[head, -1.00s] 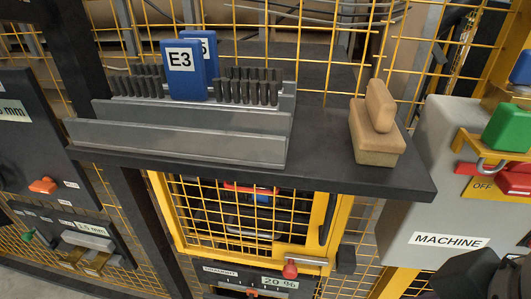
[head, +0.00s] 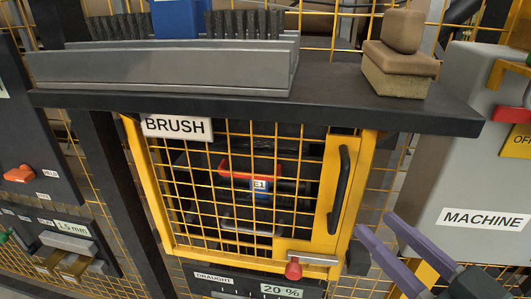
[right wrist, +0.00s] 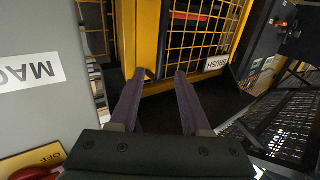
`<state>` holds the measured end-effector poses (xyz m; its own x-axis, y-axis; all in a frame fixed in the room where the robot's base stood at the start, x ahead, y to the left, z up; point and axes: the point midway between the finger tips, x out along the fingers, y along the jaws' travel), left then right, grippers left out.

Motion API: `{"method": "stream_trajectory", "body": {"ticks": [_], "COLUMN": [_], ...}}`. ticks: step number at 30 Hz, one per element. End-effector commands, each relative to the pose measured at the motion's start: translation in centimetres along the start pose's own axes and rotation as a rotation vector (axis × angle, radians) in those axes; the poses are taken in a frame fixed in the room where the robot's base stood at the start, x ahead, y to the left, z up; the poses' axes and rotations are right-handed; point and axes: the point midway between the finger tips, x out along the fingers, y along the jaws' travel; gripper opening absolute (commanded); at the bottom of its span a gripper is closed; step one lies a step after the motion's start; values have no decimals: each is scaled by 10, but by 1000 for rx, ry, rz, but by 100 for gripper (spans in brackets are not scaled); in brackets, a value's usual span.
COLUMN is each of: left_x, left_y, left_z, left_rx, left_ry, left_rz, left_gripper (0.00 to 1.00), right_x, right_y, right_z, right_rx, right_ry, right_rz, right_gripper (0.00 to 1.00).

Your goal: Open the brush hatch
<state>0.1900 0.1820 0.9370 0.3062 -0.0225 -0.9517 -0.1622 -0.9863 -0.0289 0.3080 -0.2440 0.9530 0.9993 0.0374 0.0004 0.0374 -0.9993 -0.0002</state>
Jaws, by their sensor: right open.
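The brush hatch (head: 155,200) is a yellow-framed mesh door under the shelf, with a BRUSH label (head: 177,127) at its top left. It looks shut. A black handle (head: 339,190) stands upright on its right side. A silver bolt (head: 318,258) with a red knob (head: 293,268) lies at its lower right corner. Through the mesh, a red-handled part tagged E1 (head: 260,185) shows. My right gripper (head: 377,225) is open and empty, just right of the handle and bolt, apart from them. In the right wrist view its fingers (right wrist: 161,75) point towards the hatch's yellow frame (right wrist: 146,38). My left gripper is out of view.
The grey MACHINE box (head: 480,190) stands close on the right. A draught panel (head: 215,280) sits below the hatch.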

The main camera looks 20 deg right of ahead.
Motion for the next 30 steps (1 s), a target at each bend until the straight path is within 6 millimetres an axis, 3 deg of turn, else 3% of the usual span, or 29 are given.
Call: {"method": "stream_trajectory", "body": {"ticks": [9,15,26,30], "left_x": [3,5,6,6], "left_y": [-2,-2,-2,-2], "left_z": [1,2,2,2], "left_rx": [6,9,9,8], "left_ry": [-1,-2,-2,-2], "left_rz": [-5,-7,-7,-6], "left_gripper": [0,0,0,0], "right_x": [59,85,93,93], "right_y": [0,-1,-1,-1], "right_z": [-1,0,0,0], "right_rx": [0,0,0,0], "right_ry": [4,1,-2,-1], "right_rz": [-1,-1,-1,-1], "right_gripper": [47,47,47,34]}}
